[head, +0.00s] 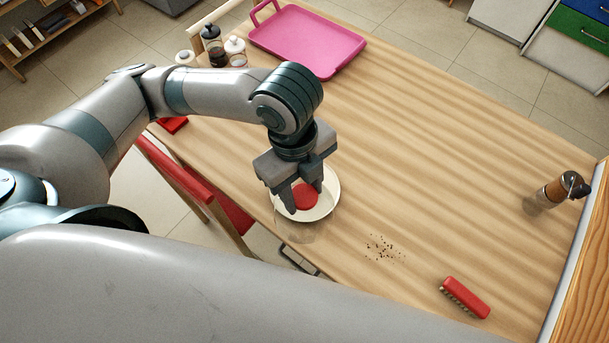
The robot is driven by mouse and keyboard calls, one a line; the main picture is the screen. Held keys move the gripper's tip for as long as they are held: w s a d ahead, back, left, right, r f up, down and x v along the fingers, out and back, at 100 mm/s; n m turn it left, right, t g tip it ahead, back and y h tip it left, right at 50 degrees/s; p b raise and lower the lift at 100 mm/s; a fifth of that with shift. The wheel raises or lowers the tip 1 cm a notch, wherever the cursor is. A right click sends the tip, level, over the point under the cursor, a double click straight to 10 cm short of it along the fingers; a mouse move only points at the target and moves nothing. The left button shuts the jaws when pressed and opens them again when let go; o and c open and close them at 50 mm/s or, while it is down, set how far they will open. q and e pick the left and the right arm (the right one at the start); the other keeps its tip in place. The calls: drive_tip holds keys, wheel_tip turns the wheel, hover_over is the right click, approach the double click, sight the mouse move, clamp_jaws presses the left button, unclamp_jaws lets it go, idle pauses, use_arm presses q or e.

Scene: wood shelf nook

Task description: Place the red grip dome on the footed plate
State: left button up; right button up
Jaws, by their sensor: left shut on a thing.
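The red grip dome (305,196) shows as a small red round shape at the fingertips of my left gripper (305,190). The gripper points down and is shut on the dome. The white footed plate (327,204) is directly below, near the table's left edge. The dome appears over the middle of the plate; whether it touches the plate cannot be told. My right gripper is not in view.
A pink tray (308,40) and bottles (213,47) stand at the far end. A red brush (465,297), dark crumbs (381,248) and a brown bottle (560,189) are on the wooden table (430,150). A red chair (178,172) stands at the left edge. The table's middle is clear.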

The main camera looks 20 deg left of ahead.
use_arm(q)
drive_tip(key=w+a+f+p, duration=0.2)
drive_tip(key=w+f, duration=0.4)
drive_tip(key=w, duration=0.4)
drive_tip(key=shift+w+a+f, duration=0.3)
drive_tip(key=shift+a+f, duration=0.05)
drive_tip(key=shift+a, duration=0.25)
wheel_tip(320, 180, down, 3)
drive_tip(key=shift+r+p, duration=0.1)
drive_tip(key=shift+p, duration=0.55)
drive_tip(key=shift+f, duration=0.55)
drive_tip(key=shift+f, duration=0.15)
